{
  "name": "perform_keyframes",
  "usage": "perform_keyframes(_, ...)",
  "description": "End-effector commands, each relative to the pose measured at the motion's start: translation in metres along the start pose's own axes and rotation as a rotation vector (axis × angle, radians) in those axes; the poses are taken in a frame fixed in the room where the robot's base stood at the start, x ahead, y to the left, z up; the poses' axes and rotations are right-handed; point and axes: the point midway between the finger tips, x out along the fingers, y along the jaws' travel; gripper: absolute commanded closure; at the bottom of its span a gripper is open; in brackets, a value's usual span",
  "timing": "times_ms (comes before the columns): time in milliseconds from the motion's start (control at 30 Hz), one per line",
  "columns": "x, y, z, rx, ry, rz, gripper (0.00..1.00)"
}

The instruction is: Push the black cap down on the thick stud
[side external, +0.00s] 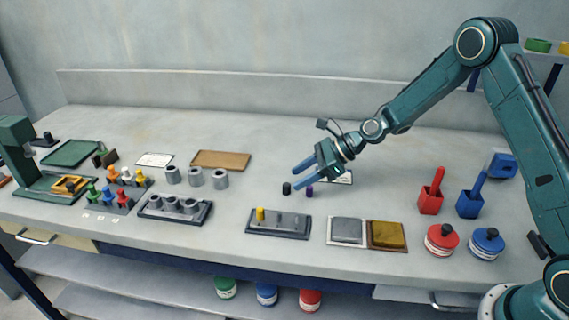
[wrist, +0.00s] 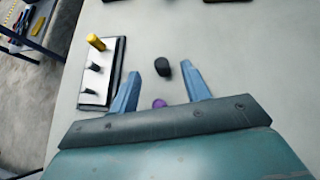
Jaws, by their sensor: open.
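The black cap (side external: 287,188) stands on the bench, left of a purple cap (side external: 309,191). In the wrist view the black cap (wrist: 162,67) lies just beyond my fingertips, roughly between their lines. My gripper (side external: 299,178) is open and empty above the bench near the caps; its two blue fingers also show in the wrist view (wrist: 160,80). The stud rack (side external: 277,233) is a dark-edged plate in front of the caps. It holds a yellow cap (side external: 261,214) at its left end and bare grey studs (wrist: 92,68). Which stud is thickest is hard to tell.
A grey pad (side external: 347,231) and a yellow-brown pad (side external: 387,236) lie right of the rack. Red (side external: 431,192) and blue (side external: 470,204) holders stand farther right. A rack with grey cylinders (side external: 175,208) stands left. The bench behind the caps is mostly clear.

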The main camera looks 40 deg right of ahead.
Motion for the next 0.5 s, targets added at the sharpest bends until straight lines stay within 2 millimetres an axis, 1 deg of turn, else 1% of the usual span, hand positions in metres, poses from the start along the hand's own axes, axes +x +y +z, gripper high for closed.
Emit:
perform_keyframes(167,0.001,0.0,0.0,0.0,0.0,0.0,0.53)
perform_keyframes(267,0.006,0.0,0.0,0.0,0.0,0.0,0.53)
perform_keyframes(367,0.014,0.0,-0.001,0.001,0.001,0.0,0.53)
perform_keyframes(500,0.031,-0.001,-0.001,0.0,0.001,0.001,0.53)
